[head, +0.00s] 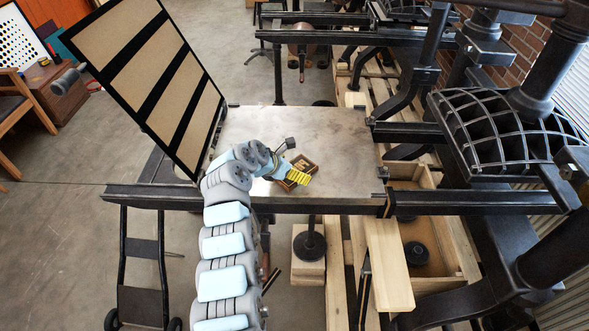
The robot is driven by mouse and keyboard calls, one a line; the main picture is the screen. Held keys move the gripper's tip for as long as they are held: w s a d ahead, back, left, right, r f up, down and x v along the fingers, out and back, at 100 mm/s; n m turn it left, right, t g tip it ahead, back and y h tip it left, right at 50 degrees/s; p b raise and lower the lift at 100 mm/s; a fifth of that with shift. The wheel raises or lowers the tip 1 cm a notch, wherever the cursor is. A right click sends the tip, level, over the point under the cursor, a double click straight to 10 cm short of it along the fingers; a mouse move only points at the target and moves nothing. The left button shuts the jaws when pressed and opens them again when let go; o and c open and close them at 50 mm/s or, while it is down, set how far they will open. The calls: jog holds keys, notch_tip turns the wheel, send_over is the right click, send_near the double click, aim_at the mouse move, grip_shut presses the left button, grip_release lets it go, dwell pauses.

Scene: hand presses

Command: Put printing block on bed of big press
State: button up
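The printing block (311,167) looks like a small brown wooden block or frame with paler parts. It is on or just above the grey metal bed (336,138) of the big press, near the bed's front middle. My arm reaches in from the lower left. My gripper (297,175), with light-blue and yellow parts, is at the block and covers its left and front side. The fingertips are too small and overlapped to tell whether they grip the block or whether it touches the bed.
A hinged frame with tan panels (152,83) stands raised along the bed's left side, close to my arm. Dark rails (440,202) run along the bed's front edge. A ribbed dark press head (490,125) stands at right. The rest of the bed is bare.

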jog(key=p+v, duration=0.1)
jog(key=v, duration=1)
jog(key=shift+w+a+p, duration=0.1)
jog(key=shift+p, duration=0.25)
